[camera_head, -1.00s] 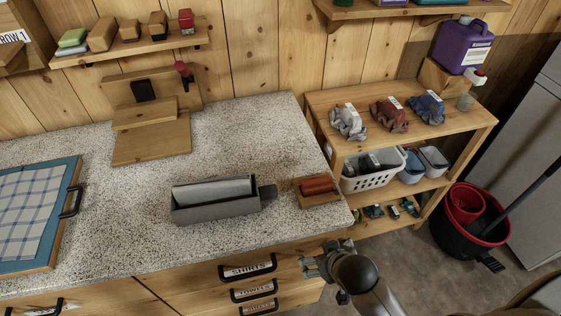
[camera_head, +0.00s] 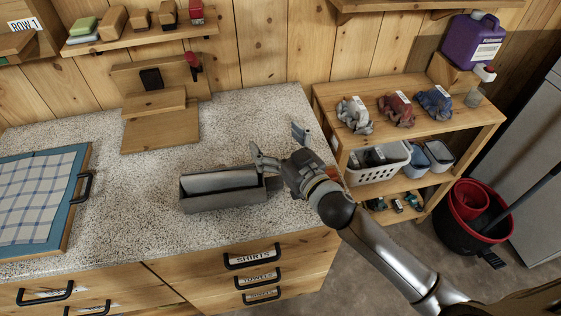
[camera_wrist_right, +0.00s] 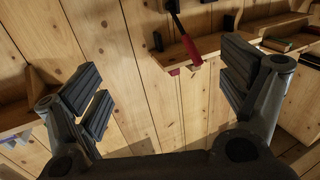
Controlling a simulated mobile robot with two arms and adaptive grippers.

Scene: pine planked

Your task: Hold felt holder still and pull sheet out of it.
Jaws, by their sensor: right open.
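The felt holder (camera_head: 228,202) is a dark grey open-topped trough on the speckled countertop. A lighter grey sheet (camera_head: 218,181) lies in it, along its back side. My right gripper (camera_head: 278,146) is open and empty, above the countertop just right of and behind the holder's right end. Its wrist hides part of that end. In the right wrist view its two black-padded fingers (camera_wrist_right: 164,88) are wide apart, with only the wall and shelf beyond; holder and sheet are not in that view. My left gripper is not in view.
A wooden stepped stand (camera_head: 160,130) is behind the holder, and a blue-framed checked cloth board (camera_head: 83,190) is at left. A shelf unit (camera_head: 455,115) with crumpled cloths stands at right. The countertop between board and holder is clear.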

